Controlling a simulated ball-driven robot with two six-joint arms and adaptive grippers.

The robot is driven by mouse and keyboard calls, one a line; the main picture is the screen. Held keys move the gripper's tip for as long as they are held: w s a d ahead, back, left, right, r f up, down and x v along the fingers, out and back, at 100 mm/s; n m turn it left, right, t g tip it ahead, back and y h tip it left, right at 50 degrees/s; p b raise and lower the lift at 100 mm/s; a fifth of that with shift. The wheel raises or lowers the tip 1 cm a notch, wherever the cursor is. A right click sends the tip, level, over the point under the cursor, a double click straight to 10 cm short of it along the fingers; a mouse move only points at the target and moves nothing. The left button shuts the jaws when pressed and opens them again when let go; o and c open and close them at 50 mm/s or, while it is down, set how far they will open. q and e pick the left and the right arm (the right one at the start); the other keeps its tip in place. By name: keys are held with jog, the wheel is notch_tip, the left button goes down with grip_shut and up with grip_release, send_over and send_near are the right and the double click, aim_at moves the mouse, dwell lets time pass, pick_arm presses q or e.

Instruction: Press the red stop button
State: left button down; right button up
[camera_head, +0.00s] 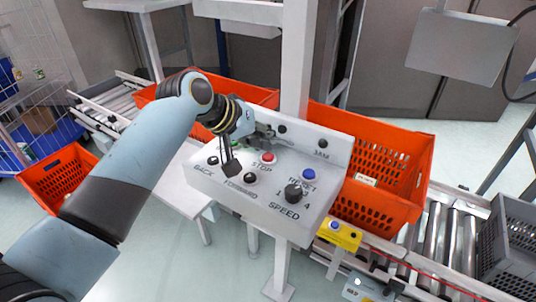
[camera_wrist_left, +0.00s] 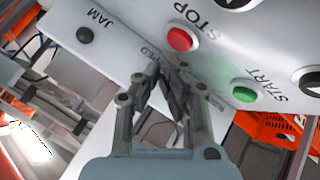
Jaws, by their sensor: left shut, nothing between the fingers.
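The red stop button (camera_head: 268,157) sits on the sloped face of a white control box (camera_head: 262,208), just below the raised back panel. It also shows in the left wrist view (camera_wrist_left: 180,39), beside the word STOP. My left gripper (camera_head: 274,138) is over the box, close to the back panel and just behind the button. In the left wrist view, its fingers (camera_wrist_left: 168,76) are shut and empty, with the tips near the red button. A gap in the picture separates tips and button; I cannot tell its depth. My right gripper is out of view.
A green START button (camera_wrist_left: 244,93) lies near the fingers. A blue button (camera_head: 308,174), a black speed knob (camera_head: 293,193) and black buttons share the box. Orange totes (camera_head: 400,172) on a roller conveyor (camera_head: 445,240) stand behind. A white post (camera_head: 296,70) rises behind the box.

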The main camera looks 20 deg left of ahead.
aim_at(266, 154)
pick_arm(q)
jog(key=shift+f, duration=0.4)
jog(key=shift+f, duration=0.5)
dwell(0.7)
jog(key=shift+r, duration=0.1)
jog(key=shift+r+p, duration=0.85)
jog(key=shift+p, duration=0.15)
notch_tip(266, 154, up, 5)
jog(key=p, duration=0.5)
jog(key=shift+r+p, duration=0.1)
jog(key=shift+p, duration=0.2)
